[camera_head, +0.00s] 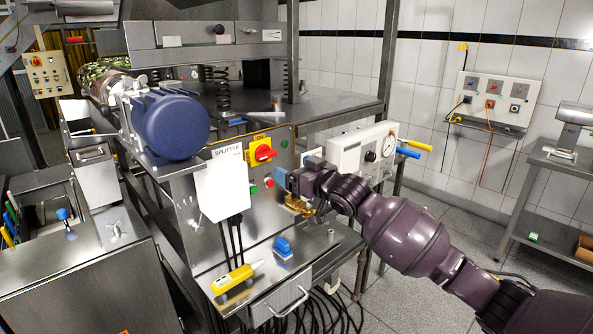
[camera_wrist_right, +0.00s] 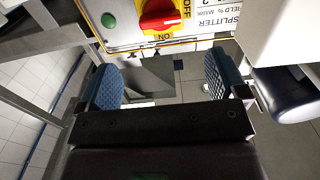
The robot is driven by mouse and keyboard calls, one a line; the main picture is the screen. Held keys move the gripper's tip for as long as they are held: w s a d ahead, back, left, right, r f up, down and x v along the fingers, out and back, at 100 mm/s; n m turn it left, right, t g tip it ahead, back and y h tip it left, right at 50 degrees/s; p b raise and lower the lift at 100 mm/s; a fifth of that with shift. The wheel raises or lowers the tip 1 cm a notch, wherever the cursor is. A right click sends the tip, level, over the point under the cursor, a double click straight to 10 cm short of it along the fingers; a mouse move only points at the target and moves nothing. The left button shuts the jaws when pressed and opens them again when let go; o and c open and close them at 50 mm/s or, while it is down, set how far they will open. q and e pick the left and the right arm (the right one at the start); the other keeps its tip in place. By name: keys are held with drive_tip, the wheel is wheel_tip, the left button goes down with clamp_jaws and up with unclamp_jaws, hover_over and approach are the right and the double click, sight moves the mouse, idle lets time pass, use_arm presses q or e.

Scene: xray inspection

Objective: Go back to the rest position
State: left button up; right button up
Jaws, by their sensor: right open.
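My right arm comes in from the lower right in the head view. My right gripper (camera_head: 281,179) is in front of the splitter panel (camera_head: 283,148), near its red and yellow switch (camera_head: 262,151). In the right wrist view the gripper (camera_wrist_right: 163,85) is open, with two blue finger pads apart and nothing between them. The red switch knob (camera_wrist_right: 160,14) shows beyond the fingers at the top, beside a green button (camera_wrist_right: 108,20). My left gripper is not in view.
Below the gripper, a small steel shelf (camera_head: 318,246) holds a yellow tool (camera_head: 233,279) and a blue item (camera_head: 283,247). A blue motor (camera_head: 171,125) is at left. Open floor (camera_head: 420,275) lies at right.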

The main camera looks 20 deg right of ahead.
idle(0.6)
drive_tip(key=s+f+m+g+h, duration=0.3)
drive_tip(key=s+f+g+h, duration=0.2)
drive_tip(key=s+f, duration=3.1)
drive_tip(key=shift+s+d+f+h, duration=0.25)
drive_tip(key=shift+s+d+h, duration=0.2)
drive_tip(key=shift+s+h, duration=0.45)
